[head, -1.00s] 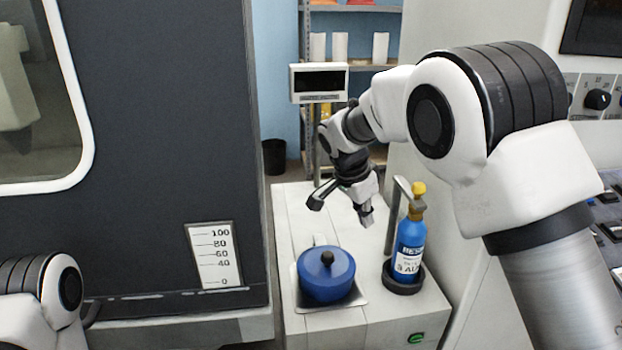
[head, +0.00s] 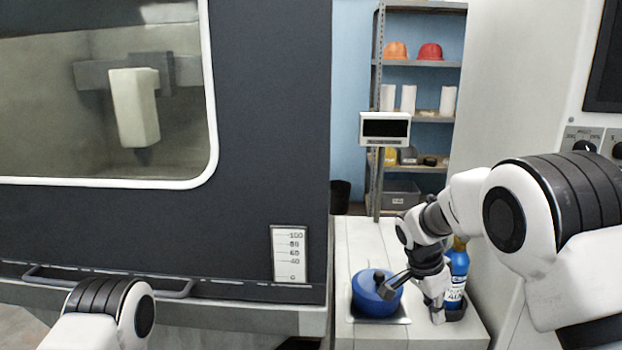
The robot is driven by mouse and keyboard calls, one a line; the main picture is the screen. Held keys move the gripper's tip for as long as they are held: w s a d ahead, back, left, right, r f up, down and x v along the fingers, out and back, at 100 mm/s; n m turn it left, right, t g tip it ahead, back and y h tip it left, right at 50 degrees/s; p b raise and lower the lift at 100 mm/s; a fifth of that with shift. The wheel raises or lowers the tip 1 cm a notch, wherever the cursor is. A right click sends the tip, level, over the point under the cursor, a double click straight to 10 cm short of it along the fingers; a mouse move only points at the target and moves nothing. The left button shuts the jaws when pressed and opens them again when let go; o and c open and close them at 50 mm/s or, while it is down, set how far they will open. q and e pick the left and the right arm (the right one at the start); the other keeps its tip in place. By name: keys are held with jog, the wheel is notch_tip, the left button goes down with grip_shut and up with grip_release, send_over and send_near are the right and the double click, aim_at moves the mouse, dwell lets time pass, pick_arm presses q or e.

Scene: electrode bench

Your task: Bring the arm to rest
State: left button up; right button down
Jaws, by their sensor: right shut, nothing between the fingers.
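My right arm comes in from the right in the head view, with its elbow bent. My right gripper (head: 436,312) hangs pointing down over the small white bench, shut and empty. It shows in front of the blue bottle (head: 458,268) and partly hides it. A dark part of the gripper also overlaps the blue lidded pot (head: 374,300) at its right edge; I cannot tell whether they touch. Of my left arm only a white and black joint shows at the bottom left. My left gripper is out of the picture.
The pot stands on a silver plate (head: 372,321) on the white bench (head: 358,336). A small display (head: 385,129) stands on a post behind. A big dark machine with a window (head: 100,100) fills the left. A metal shelf (head: 415,63) is at the back.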

jog(key=s+d+f+g+p, duration=0.15)
jog(key=s+f+g, duration=0.25)
jog(key=s+f, duration=0.95)
jog(key=s+f+n+t+y+p, duration=0.1)
jog(key=s+f+n, duration=0.2)
jog(key=s, duration=0.4)
jog(key=s+a+f+n+t+y+p, duration=0.1)
jog(key=s+f+n+t, duration=0.1)
jog(key=s+f+n, duration=0.2)
jog(key=s+f+n+t+y+p, duration=0.1)
jog(key=s+f+n, duration=0.2)
jog(key=s+n, duration=0.3)
jog(key=s, duration=0.5)
jog(key=shift+s+a+f+n+y+p, duration=0.3)
jog(key=shift+s+f+n, duration=0.05)
jog(key=shift+s+n, duration=0.05)
